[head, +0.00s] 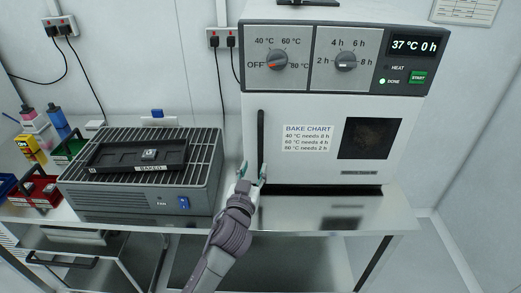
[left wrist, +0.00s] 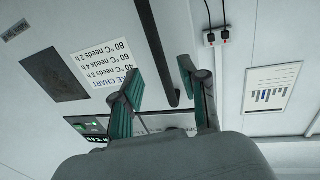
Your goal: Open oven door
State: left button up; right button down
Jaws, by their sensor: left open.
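The oven (head: 330,60) is a white box with a grey control panel on the steel bench. Its door (head: 290,172) looks shut, with a dark window (head: 370,138) and a black vertical bar handle (head: 261,138) at its left. My left gripper (head: 253,172) is open at the handle's lower end. In the left wrist view, the handle (left wrist: 158,50) runs between the two green fingers of the gripper (left wrist: 160,75); I cannot tell whether it lies within their reach. My right gripper is not in view.
A grey fan unit (head: 140,195) with a wire rack stands left of the oven, bearing a black tray (head: 115,155) labelled BAKED with a chip. Red and green holders and bottles (head: 57,117) stand further left. The bench (head: 330,219) before the oven is clear.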

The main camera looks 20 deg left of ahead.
aim_at(260, 154)
pick_arm(q)
jog(key=w, duration=0.5)
jog(key=w+p, duration=0.1)
jog(key=w, duration=0.2)
jog(key=shift+w+a, duration=0.15)
jog(key=shift+a, duration=0.1)
grip_shut()
